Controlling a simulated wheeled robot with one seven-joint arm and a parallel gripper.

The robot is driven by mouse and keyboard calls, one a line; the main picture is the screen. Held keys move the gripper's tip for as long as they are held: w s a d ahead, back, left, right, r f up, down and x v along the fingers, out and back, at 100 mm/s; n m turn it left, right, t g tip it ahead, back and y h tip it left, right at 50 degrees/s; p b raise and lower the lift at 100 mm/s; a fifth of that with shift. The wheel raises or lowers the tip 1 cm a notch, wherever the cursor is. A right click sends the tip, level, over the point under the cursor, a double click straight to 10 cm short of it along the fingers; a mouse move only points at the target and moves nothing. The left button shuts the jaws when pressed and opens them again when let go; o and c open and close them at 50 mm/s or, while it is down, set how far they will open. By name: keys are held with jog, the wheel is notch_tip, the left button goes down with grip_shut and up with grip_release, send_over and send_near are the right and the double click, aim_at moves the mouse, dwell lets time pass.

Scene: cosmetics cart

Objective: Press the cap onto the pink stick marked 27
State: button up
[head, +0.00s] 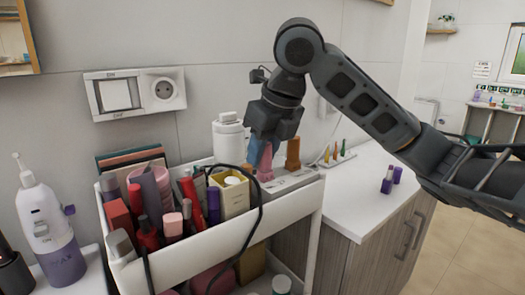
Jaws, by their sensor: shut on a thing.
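A pink stick (265,165) stands in a pale holder (287,184) at the right end of the white cart's top. A blue piece shows just left of it and an orange stick (293,155) stands to its right. My gripper (268,134) points down directly over the pink stick, with its fingers at the stick's top. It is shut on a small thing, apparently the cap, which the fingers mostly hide. I cannot tell whether the cap touches the stick. The number 27 is too small to read.
The white cart bin (215,245) holds several tubes and a yellow box (229,192). A white bottle (228,140) stands close left of my gripper. A black cable hangs over the cart's front.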

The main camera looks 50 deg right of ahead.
jog(key=o, duration=1.1)
jog(key=shift+c, duration=0.2)
jog(key=shift+o, duration=0.4)
jog(key=o, duration=0.3)
jog(key=shift+a, duration=0.15)
jog(key=shift+c, duration=0.4)
jog(key=shift+r, duration=0.1)
